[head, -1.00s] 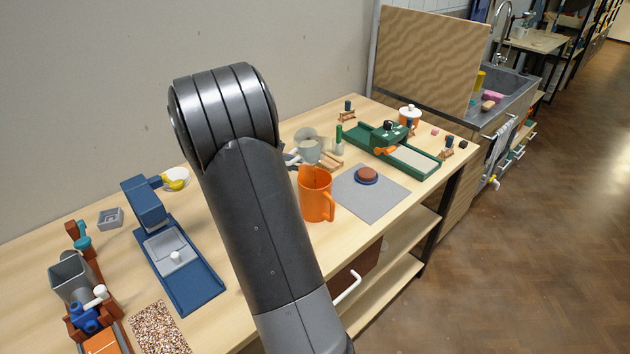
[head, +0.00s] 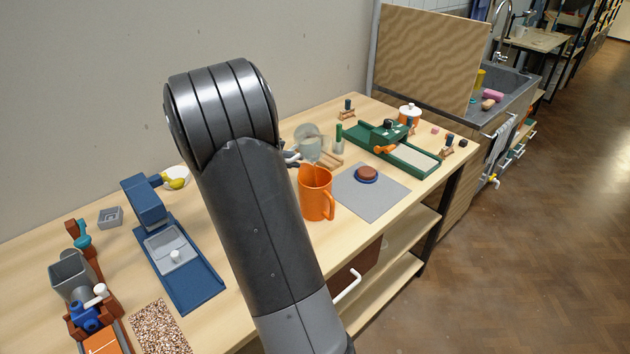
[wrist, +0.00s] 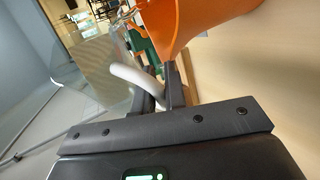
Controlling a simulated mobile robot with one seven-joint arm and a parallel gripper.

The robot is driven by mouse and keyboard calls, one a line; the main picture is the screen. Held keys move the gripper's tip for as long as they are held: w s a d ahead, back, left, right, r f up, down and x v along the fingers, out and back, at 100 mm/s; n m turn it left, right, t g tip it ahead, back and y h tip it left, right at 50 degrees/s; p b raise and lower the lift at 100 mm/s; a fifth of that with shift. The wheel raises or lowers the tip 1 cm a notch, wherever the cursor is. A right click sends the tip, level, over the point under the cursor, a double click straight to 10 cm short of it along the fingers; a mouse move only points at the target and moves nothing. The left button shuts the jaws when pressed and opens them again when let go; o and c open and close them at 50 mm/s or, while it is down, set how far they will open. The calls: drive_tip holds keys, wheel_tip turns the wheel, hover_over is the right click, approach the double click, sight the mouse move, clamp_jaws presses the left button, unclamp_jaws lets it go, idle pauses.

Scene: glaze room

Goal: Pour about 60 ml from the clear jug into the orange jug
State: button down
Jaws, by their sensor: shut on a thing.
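The clear jug (head: 309,148) is off the table, just behind and above the orange jug (head: 316,196), and looks tilted. My gripper (head: 291,156) is mostly hidden behind my arm in the head view. In the wrist view my gripper (wrist: 159,88) is shut on the clear jug's pale handle (wrist: 132,76). The clear jug's see-through wall (wrist: 40,85) fills the left of that view. The orange jug (wrist: 188,18) shows close beyond the fingers. It stands upright on the table, its handle to the right. I cannot make out any liquid or its level.
A blue device (head: 172,245) stands left of my arm. The bench (head: 240,322) is bare near its front edge.

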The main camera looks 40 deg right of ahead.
drive_tip(key=shift+r+h+p, duration=0.3)
drive_tip(key=shift+r+p, duration=0.1)
idle(0.5)
drive_tip(key=shift+d, duration=0.1)
drive_tip(key=shift+w+d+f, duration=0.1)
drive_tip(key=shift+w+f, duration=0.05)
drive_tip(key=shift+f, duration=0.15)
drive_tip(key=shift+s+r+n+g+y, duration=0.1)
drive_tip(key=shift+r+n+g+y, duration=0.35)
drive_tip(key=shift+n+g+y, duration=0.25)
drive_tip(key=shift+s+r+n+g+y, duration=0.1)
drive_tip(key=shift+r+n+g+y, duration=0.35)
drive_tip(key=shift+n+g+y, duration=0.25)
idle(1.2)
